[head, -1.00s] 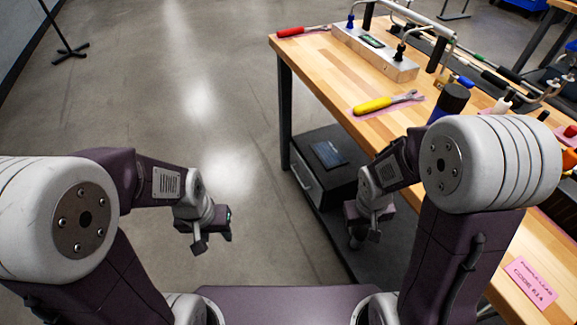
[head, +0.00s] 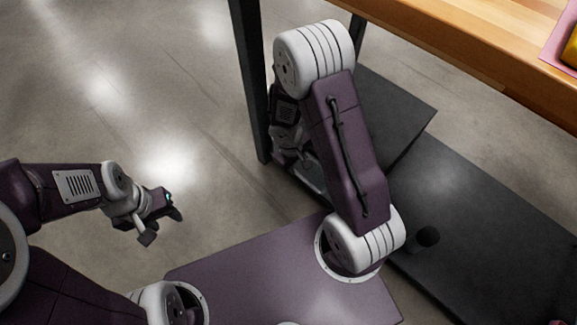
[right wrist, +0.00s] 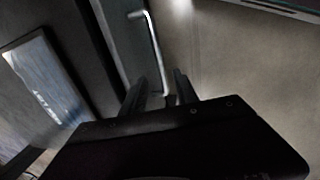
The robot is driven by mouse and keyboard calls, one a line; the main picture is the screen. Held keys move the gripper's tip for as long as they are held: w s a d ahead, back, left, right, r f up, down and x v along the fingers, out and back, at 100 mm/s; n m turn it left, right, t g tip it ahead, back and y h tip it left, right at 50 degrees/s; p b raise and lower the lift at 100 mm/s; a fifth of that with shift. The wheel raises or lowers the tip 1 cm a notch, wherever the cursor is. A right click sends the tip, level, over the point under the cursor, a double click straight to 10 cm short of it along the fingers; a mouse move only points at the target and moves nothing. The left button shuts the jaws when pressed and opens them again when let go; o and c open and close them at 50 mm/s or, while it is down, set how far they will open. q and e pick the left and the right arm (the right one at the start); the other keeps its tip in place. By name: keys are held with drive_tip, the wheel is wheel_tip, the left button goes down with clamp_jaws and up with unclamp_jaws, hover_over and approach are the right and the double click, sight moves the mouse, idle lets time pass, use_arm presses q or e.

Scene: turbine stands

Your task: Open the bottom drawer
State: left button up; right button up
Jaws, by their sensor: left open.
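The dark drawer unit (head: 395,115) stands on the low shelf under the workbench, partly hidden behind my right arm. In the right wrist view, a silver bar handle (right wrist: 153,48) runs along the drawer front, its near end reaching between the fingers of my right gripper (right wrist: 160,90). The fingers are apart, one on each side of the bar; I cannot tell whether they touch it. In the head view the right gripper is low at the drawer front, largely hidden by its arm. My left gripper (head: 162,224) is open and empty over the floor at the left.
The wooden workbench top (head: 470,50) overhangs at the upper right. Its dark leg (head: 250,85) stands close beside my right arm. The low dark shelf (head: 490,225) extends to the right. The floor at the left is clear.

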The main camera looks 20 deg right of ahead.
sight(300, 175)
drive_tip(key=f+b, duration=0.2)
drive_tip(key=f, duration=0.1)
drive_tip(key=d+f+b, duration=0.1)
drive_tip(key=f+b, duration=0.1)
drive_tip(key=f, duration=0.1)
drive_tip(key=f+b, duration=0.2)
drive_tip(key=b, duration=0.1)
drive_tip(key=shift+w+d+f, duration=0.2)
drive_tip(key=shift+d+f, duration=0.15)
drive_tip(key=shift+f, duration=0.05)
drive_tip(key=shift+r, duration=0.1)
clamp_jaws()
idle(0.7)
